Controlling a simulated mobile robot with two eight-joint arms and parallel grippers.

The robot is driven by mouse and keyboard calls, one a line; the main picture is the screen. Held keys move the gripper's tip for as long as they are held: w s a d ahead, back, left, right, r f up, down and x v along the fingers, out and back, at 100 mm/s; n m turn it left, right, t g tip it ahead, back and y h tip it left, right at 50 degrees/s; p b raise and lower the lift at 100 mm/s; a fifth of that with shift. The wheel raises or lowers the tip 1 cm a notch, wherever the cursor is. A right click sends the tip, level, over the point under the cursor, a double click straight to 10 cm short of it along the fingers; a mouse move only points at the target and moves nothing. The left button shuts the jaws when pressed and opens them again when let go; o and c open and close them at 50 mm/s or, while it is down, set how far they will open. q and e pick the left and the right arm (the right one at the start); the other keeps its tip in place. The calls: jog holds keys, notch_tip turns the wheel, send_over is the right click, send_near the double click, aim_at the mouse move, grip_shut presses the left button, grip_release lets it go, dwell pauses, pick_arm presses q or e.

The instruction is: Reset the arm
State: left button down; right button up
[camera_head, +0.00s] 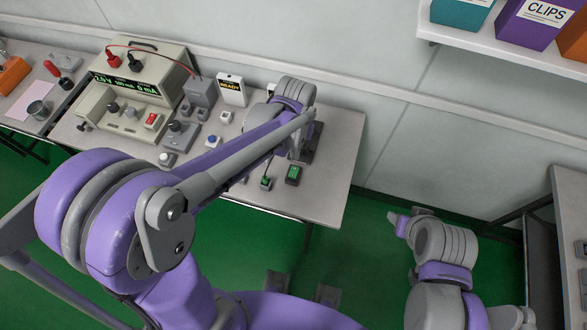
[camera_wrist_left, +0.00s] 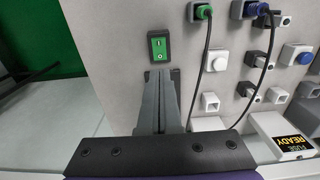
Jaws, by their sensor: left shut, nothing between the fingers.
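My left arm reaches over the workbench (camera_head: 335,135) from the left. Its gripper (camera_head: 308,155) is over the bench's right part, shut and empty, partly hidden by the wrist in the head view. In the left wrist view the closed fingers (camera_wrist_left: 160,75) point toward a green rocker switch (camera_wrist_left: 158,46), with their tips just short of it in the picture; I cannot tell if they touch. The switch also shows in the head view (camera_head: 293,175). My right gripper (camera_head: 398,222) is low at the right, over the green floor, too small to read its jaws.
A bench power supply (camera_head: 140,75) with red and black leads stands at the back left. A white READY box (camera_head: 232,90) and several small sockets and knobs cover the bench. A green plug (camera_head: 266,183) with a cable is near the switch. A shelf (camera_head: 480,35) with bins hangs upper right.

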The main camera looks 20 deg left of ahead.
pick_arm(q)
jog(key=shift+s, duration=0.1)
dwell(0.4)
jog(key=s+a+r+t, duration=0.2)
jog(key=s+a, duration=0.1)
jog(key=s, duration=0.3)
jog(key=s+a+r+t, duration=0.3)
jog(key=s, duration=0.4)
jog(key=shift+s+a+t, duration=0.25)
jog(key=shift+a+t, duration=0.05)
jog(key=shift+a, duration=0.05)
jog(key=shift+r, duration=0.1)
